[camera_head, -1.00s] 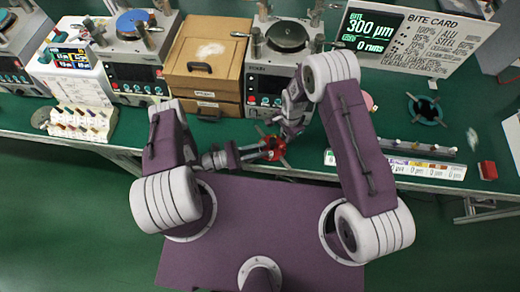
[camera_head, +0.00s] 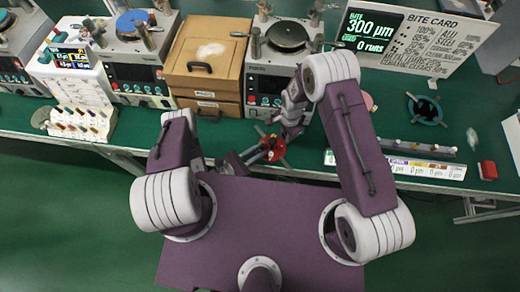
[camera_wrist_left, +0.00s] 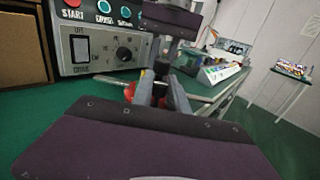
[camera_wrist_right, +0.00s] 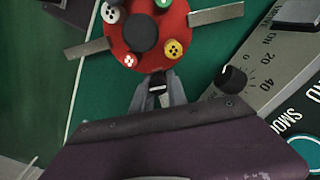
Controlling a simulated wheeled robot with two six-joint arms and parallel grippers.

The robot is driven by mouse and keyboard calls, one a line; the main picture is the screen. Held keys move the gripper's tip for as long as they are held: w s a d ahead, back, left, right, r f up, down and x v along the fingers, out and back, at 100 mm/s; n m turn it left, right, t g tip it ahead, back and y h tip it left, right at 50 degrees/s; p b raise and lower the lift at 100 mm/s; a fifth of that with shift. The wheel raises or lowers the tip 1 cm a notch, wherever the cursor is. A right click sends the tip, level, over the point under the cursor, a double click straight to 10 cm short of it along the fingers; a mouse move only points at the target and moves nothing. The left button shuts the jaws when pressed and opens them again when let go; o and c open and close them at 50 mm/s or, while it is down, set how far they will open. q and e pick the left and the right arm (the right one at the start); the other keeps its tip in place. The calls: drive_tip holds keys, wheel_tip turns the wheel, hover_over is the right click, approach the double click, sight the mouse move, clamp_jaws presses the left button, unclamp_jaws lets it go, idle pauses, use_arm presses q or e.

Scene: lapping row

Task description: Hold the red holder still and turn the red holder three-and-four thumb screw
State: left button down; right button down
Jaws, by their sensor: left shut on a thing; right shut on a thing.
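The red holder (camera_head: 272,150) is a round red disc with metal arms sticking out, at the table's front edge. In the right wrist view the holder (camera_wrist_right: 150,58) shows a black centre knob and several coloured buttons. My left gripper (camera_head: 256,154) is at the holder's left side, its jaws shut on what looks like the thumb screw; the fingers hide it. In the left wrist view its fingers (camera_wrist_left: 158,88) are close together beside a red part. My right gripper (camera_head: 283,136) is on the holder's other side; the right wrist view shows its fingertips (camera_wrist_right: 157,80) closed at the rim.
A lapping machine (camera_head: 268,90) stands just behind the holder, with brown boxes (camera_head: 208,65) to its left.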

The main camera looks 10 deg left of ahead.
use_arm(q)
drive_tip(key=c, duration=1.3)
unclamp_jaws()
drive_tip(key=v, duration=1.2)
use_arm(e)
drive_tip(key=c, duration=1.2)
unclamp_jaws()
drive_tip(key=shift+c, duration=0.2)
